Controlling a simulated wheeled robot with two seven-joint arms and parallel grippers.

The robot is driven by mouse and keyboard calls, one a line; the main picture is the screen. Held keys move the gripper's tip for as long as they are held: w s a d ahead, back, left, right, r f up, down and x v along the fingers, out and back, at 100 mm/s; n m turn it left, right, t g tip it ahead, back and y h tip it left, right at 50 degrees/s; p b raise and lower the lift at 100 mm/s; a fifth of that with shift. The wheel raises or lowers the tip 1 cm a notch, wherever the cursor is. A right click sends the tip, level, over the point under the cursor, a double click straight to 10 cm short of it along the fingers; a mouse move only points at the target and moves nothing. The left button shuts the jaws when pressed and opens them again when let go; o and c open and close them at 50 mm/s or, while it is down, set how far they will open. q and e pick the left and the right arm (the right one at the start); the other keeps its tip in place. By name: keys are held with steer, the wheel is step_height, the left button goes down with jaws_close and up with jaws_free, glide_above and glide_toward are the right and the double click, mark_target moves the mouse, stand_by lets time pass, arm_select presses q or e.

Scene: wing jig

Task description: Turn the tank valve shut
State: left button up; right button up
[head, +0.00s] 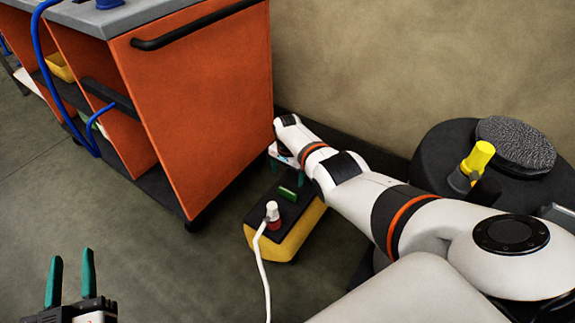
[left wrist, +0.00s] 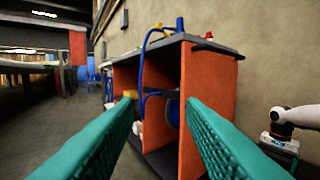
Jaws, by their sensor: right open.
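A low yellow box (head: 290,235) with a black top (head: 265,214) stands on the floor by the cart. A small upright green piece (head: 288,193), perhaps the valve handle, sits on its top. A red and white fitting (head: 272,215) with a white hose is in front of it. My right gripper (head: 287,172) is open, pointing down just behind the green piece; whether they touch is hard to tell. It also shows at the right edge of the left wrist view (left wrist: 279,146). My left gripper (head: 70,280) is open and empty, away at the lower left.
An orange cart (head: 200,95) with a grey top and shelves stands left of the box, with blue hoses (head: 50,85) hanging. A wall (head: 350,60) runs behind. A dark round base with a yellow-capped piece (head: 478,160) is at right. The floor at left is clear.

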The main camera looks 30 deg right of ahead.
arm_select(q)
step_height(320, 180, down, 6)
steer(key=s+a+g+y+p, duration=0.1)
steer(key=g, duration=0.3)
steer(key=shift+a+g+y, duration=0.15)
steer(key=shift+g+y, duration=0.15)
arm_select(e)
steer(key=shift+r, duration=1.05)
arm_select(q)
steer(key=shift+s+f, duration=0.1)
